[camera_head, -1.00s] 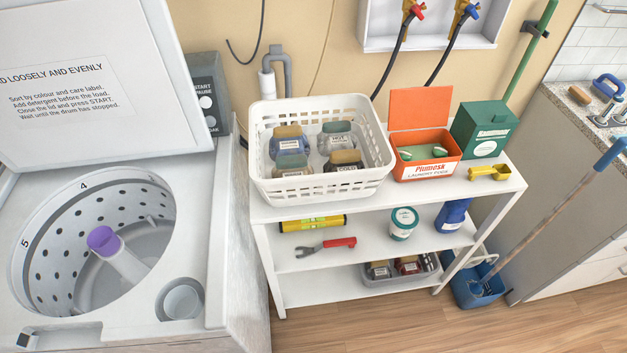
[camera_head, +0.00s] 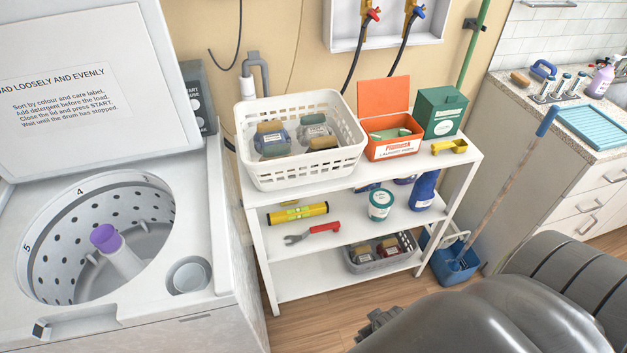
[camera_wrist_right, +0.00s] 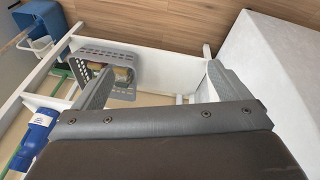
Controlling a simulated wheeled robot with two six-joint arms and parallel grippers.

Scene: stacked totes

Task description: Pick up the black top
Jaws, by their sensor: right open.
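No black top shows clearly. The white basket (camera_head: 257,176) on the rack's upper shelf holds several folded, labelled bundles, including a blue one (camera_head: 271,144) and a grey one (camera_head: 313,132). A tan-topped bundle (camera_head: 323,143) near its front wall is mostly hidden. The grey basket (camera_head: 384,265) on the bottom shelf holds a dark bundle (camera_head: 362,253) and a red one (camera_head: 388,247). My right arm enters at lower right in the head view. In the right wrist view my right gripper (camera_wrist_right: 153,82) is open and empty, with the grey basket (camera_wrist_right: 140,62) beyond it. My left gripper is out of view.
The open washer (camera_head: 215,290) stands left of the rack. An orange box (camera_head: 392,150), green box (camera_head: 440,112) and yellow scoop (camera_head: 449,146) are on the upper shelf.

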